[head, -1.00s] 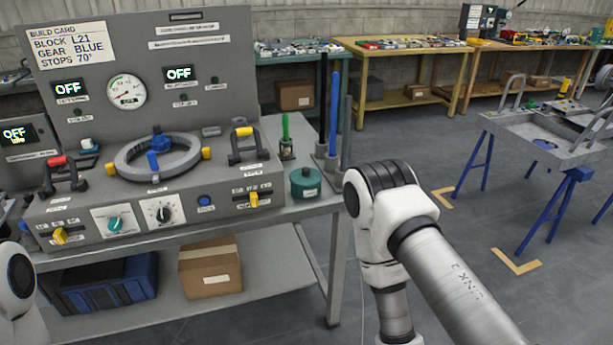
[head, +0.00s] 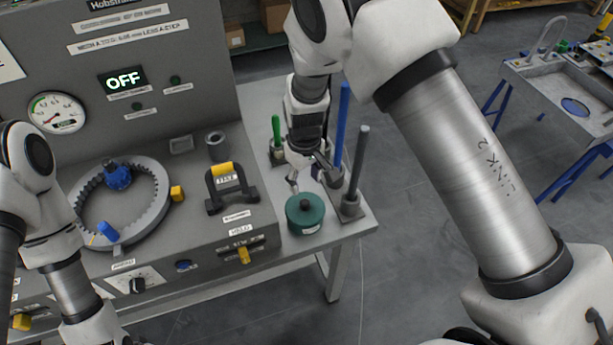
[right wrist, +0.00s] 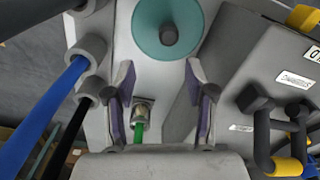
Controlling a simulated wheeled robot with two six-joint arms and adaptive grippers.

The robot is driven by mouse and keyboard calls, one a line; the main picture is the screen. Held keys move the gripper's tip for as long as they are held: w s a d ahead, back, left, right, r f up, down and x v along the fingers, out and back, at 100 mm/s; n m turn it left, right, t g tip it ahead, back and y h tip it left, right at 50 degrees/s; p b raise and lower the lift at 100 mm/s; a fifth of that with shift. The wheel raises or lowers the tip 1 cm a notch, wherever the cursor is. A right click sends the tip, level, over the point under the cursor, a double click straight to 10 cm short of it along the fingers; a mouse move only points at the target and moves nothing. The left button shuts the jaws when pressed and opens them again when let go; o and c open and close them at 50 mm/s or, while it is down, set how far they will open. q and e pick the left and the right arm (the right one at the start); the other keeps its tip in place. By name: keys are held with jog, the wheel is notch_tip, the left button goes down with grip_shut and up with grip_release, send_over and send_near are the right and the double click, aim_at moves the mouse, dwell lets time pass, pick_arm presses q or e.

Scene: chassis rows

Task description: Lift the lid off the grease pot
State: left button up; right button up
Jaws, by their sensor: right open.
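The grease pot (head: 305,220) is a round teal pot with its lid (head: 292,207) on and a dark knob (head: 306,203) in the middle. It stands on the right end of the bench. In the right wrist view the teal lid (right wrist: 146,32) and its knob (right wrist: 169,34) show at the top, beyond the fingertips. My right gripper (head: 311,178) is open and empty, above and just behind the pot, apart from it. Its two fingers (right wrist: 158,75) are spread in the wrist view. My left arm shows at the left, but its gripper is out of the picture.
A green rod (head: 276,130), a blue rod (head: 342,125) and a grey rod (head: 359,155) stand in holders close around my right gripper. The console's black handle with yellow grip (head: 224,170) is left of the pot. The ring gear (head: 153,215) lies further left.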

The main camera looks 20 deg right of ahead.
aim_at(306, 202)
jog(key=s+f+p, duration=0.1)
jog(key=s+f, duration=0.1)
jog(key=shift+s+a+f+p, duration=0.2)
jog(key=shift+s+a+p, duration=0.2)
jog(key=f, duration=0.3)
jog(key=f+p, duration=0.1)
jog(key=shift+w+d+f, duration=0.3)
jog(key=shift+w, duration=0.1)
jog(key=shift+a, duration=0.15)
jog(key=shift+s+r, duration=0.15)
jog(key=shift+s, duration=0.05)
jog(key=c, duration=1)
pick_arm(q)
jog(key=s+r, duration=0.1)
jog(key=r, duration=0.2)
jog(key=shift+s+a, duration=0.1)
jog(key=shift+s, duration=0.3)
pick_arm(e)
grip_shut()
